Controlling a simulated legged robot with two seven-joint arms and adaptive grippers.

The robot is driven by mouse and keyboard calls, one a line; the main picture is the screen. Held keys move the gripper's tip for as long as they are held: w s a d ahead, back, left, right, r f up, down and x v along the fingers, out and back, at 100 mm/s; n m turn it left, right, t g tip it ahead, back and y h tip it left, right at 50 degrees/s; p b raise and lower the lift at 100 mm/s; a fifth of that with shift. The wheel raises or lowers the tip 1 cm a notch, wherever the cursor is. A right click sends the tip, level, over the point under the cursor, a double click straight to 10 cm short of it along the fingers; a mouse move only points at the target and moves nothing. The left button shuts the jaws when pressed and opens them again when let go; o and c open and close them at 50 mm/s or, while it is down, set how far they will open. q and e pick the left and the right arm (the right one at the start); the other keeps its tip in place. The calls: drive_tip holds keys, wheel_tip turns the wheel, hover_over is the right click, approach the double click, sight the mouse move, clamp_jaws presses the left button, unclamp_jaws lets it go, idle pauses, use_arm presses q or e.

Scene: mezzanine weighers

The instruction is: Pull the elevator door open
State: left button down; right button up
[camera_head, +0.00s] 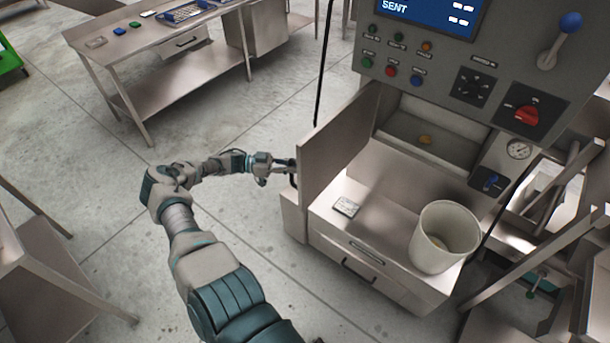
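The elevator door (338,143) is a flat metal panel hinged on the left of the machine's opening. My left gripper (290,170) is at the door's outer left edge, at a dark handle (293,180). The fingertips are small and partly hidden by the door edge, so I cannot tell whether they are closed on the handle. My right gripper is not in view.
A white bucket (445,237) and a small flat metal piece (347,207) sit on the ledge before the opening. The control panel (450,75) with buttons and a blue-knobbed lever (560,40) is above. A workbench (150,40) stands at upper left; floor between is clear.

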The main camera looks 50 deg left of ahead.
use_arm(q)
drive_tip(key=shift+s+a+f, duration=0.25)
drive_tip(key=shift+a+f, duration=0.1)
drive_tip(key=shift+a, duration=0.3)
drive_tip(key=c, duration=1.5)
unclamp_jaws()
drive_tip(key=shift+d, duration=0.2)
drive_tip(key=shift+c, duration=0.2)
drive_tip(key=o, duration=0.4)
drive_tip(key=shift+d+r, duration=0.1)
drive_tip(key=shift+r, duration=0.25)
drive_tip(key=v, duration=1.2)
drive_tip(key=shift+f, duration=0.25)
drive_tip(key=shift+a, duration=0.25)
